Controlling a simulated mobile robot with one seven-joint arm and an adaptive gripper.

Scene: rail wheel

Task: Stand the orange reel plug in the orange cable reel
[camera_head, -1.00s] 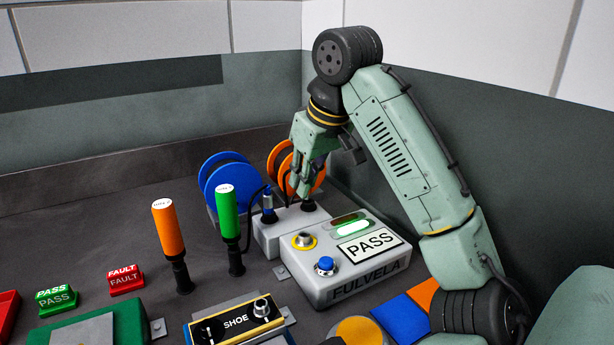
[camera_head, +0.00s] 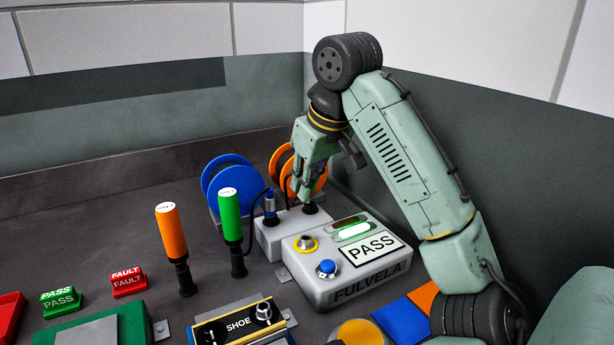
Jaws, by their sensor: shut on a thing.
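My gripper (camera_head: 306,196) points down at the back of the bench, in front of the orange cable reel (camera_head: 283,164). It is shut, and what it holds is mostly hidden by the fingers; it appears to be the orange reel plug. The fingertips are just above a dark round socket (camera_head: 311,208) on the right part of a grey block (camera_head: 288,231). I cannot tell how deep the plug sits or whether it touches the socket. The gripper covers much of the orange reel.
A blue reel (camera_head: 221,180) and a blue plug (camera_head: 270,202) stand to the left. A grey PASS box (camera_head: 345,262) with a lit green lamp is just in front. Green (camera_head: 230,215) and orange (camera_head: 170,230) handles stand upright nearby. Walls close the back and right.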

